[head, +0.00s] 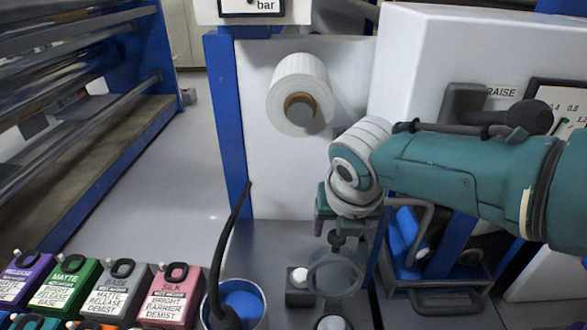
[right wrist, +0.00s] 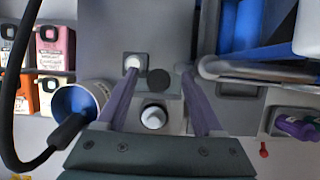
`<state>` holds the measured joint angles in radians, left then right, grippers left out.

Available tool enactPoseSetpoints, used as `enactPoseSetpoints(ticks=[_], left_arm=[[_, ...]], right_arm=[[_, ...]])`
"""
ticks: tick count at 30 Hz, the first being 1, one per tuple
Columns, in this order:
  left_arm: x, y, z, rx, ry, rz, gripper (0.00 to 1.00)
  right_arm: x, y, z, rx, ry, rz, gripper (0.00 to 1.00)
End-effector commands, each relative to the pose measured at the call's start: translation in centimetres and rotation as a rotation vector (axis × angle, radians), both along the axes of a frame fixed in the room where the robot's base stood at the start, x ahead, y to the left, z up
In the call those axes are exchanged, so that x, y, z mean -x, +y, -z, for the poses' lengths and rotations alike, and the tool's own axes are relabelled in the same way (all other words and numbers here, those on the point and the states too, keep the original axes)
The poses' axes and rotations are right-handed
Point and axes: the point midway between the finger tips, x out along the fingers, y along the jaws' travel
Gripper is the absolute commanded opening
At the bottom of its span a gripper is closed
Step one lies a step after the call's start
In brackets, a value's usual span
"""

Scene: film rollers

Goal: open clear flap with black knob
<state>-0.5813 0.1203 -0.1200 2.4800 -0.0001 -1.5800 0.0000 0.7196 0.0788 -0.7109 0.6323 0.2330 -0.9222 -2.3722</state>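The clear flap (head: 337,272) is a see-through rounded cover low in the middle of the head view, beside a small grey block. Its black knob (head: 337,241) sits at the flap's far edge, just below my right gripper (head: 335,212). In the right wrist view the black knob (right wrist: 159,79) shows between the two purple fingers. My right gripper (right wrist: 159,71) is open there, its fingers apart on either side of the knob with gaps visible. The flap's outline is faint in the wrist view, so its angle is hard to tell. My left gripper is not in view.
A white-knobbed block (head: 299,286) is left of the flap, and another white knob (head: 331,323) is in front. A blue-filled pot (head: 240,303) with a black hose stands left. Blue rollers and a metal handle (head: 424,232) are close on the right. A film roll (head: 300,88) hangs behind.

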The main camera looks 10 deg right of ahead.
Motion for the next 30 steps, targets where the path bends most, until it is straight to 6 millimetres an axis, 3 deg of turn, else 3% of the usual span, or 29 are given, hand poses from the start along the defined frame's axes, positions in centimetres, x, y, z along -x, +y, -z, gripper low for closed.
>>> enactPoseSetpoints(ticks=[10,19,30], left_arm=[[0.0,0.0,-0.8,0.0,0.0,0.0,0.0],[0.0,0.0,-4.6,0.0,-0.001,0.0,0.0],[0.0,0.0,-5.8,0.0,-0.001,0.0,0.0]], right_arm=[[0.3,0.2,-0.8,-0.002,0.002,-0.002,0.7],[1.9,0.6,-5.2,-0.002,0.0,-0.003,0.7],[3.5,1.1,-8.8,-0.001,0.002,0.0,0.7]])
